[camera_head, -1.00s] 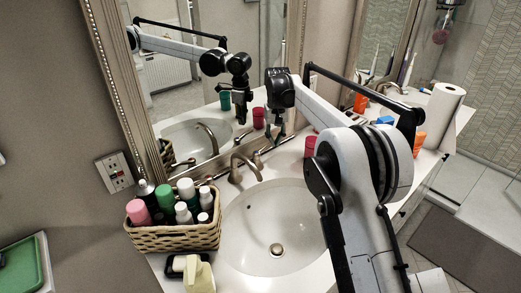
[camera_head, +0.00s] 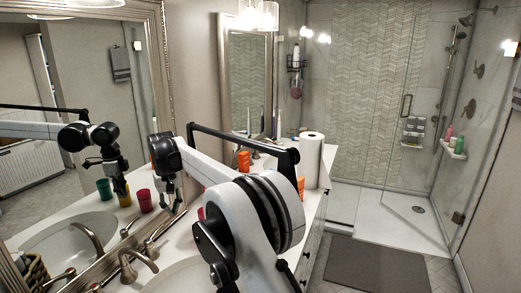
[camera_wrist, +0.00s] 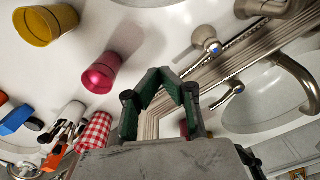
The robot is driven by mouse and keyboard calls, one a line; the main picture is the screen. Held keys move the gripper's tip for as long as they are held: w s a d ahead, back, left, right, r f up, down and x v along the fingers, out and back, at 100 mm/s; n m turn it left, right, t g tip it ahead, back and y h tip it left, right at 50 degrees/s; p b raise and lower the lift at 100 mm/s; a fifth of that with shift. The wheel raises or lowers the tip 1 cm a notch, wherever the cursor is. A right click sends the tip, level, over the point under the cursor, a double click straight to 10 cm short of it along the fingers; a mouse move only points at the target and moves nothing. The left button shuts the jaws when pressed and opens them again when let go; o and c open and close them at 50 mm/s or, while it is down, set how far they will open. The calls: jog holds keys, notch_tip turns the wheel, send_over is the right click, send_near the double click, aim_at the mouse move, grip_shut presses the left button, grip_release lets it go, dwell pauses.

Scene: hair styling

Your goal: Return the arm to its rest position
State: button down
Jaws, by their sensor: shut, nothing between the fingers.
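My arm reaches out over the white vanity counter (camera_head: 182,236) in the head view. My gripper (camera_head: 172,203) hangs at its end, pointing down near the mirror. In the wrist view, the dark green fingers of my gripper (camera_wrist: 168,75) come together at the tips with nothing held. A pink-red cup (camera_wrist: 101,74) and a yellow cup (camera_wrist: 46,25) are left of the fingers in the wrist view, apart from them. My arm hides part of the counter in the head view.
A faucet (camera_head: 130,262) and sink (camera_head: 190,277) are at the near left. An orange cup (camera_head: 244,161) and paper towel roll (camera_head: 311,160) stand farther along the counter. A red-checkered item (camera_wrist: 95,131) shows in the wrist view. The floor by the shower mat (camera_head: 375,264) is clear.

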jog(key=s+d+r+m+t, duration=0.1)
jog(key=d+r, duration=0.5)
jog(key=d, duration=0.2)
jog(key=d+r+m, duration=0.1)
jog(key=d+r, duration=0.4)
jog(key=d, duration=0.3)
jog(key=s+d+r+m+t+y+b, duration=0.1)
jog(key=s+d+r, duration=0.3)
jog(key=d, duration=0.5)
jog(key=s+d+r+m+t+b, duration=0.1)
jog(key=s+d+r, duration=0.1)
jog(key=s+d, duration=0.5)
jog(key=s+d+f+m+t, duration=0.2)
jog(key=s+d, duration=1.1)
jog(key=d, duration=0.2)
jog(key=s+d+f+t, duration=0.1)
jog(key=s+d+f, duration=0.2)
jog(key=s, duration=0.3)
jog(key=s+d+f+m+h+b, duration=0.1)
jog(key=s+d+f, duration=0.2)
jog(key=s+f, duration=0.3)
jog(key=shift+s+d+f+m+t+b, duration=0.3)
jog(key=shift+s+d+t, duration=0.1)
